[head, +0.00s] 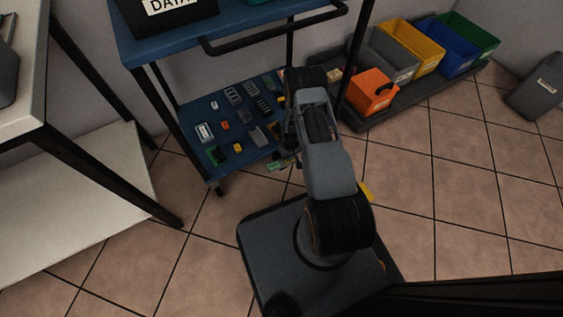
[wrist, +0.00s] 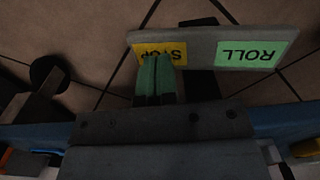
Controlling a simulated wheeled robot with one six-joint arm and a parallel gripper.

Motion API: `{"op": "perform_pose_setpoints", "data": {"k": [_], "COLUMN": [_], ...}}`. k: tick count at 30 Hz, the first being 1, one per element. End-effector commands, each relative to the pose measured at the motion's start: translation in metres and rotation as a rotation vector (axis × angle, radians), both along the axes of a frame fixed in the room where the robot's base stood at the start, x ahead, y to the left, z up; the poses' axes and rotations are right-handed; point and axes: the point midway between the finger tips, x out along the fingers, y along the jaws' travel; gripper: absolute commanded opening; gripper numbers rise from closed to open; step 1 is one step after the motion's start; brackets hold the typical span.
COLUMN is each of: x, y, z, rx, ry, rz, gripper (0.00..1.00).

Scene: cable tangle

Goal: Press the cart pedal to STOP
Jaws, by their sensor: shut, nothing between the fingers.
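The cart pedal (wrist: 203,48) is a grey bar in the wrist view, with a yellow STOP label (wrist: 180,49) on the left and a green ROLL label (wrist: 250,55) on the right, both upside down. My gripper (wrist: 156,77) is shut and empty. Its green fingertips overlap the lower part of the STOP label; I cannot tell whether they touch it. In the head view the pale green ROLL label (head: 278,166) shows low by the front edge of the cart (head: 189,117); my arm hides the gripper and the STOP end.
The cart's lower blue shelf carries several small parts. Its black legs and handle (head: 275,32) stand close to my arm. Coloured bins (head: 372,92) sit on a dark base at the right. A white bench (head: 75,195) stands at the left.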

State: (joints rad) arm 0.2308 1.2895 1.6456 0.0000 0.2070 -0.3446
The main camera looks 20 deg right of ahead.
Motion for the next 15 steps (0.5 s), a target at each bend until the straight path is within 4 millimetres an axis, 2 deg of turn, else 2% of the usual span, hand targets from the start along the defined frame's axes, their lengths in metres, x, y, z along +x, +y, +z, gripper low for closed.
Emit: {"op": "perform_pose_setpoints", "data": {"k": [15], "x": [0.000], "y": [0.000], "z": [0.046], "rx": [0.000], "ry": [-0.001], "rz": [0.000], "gripper": [0.00]}}
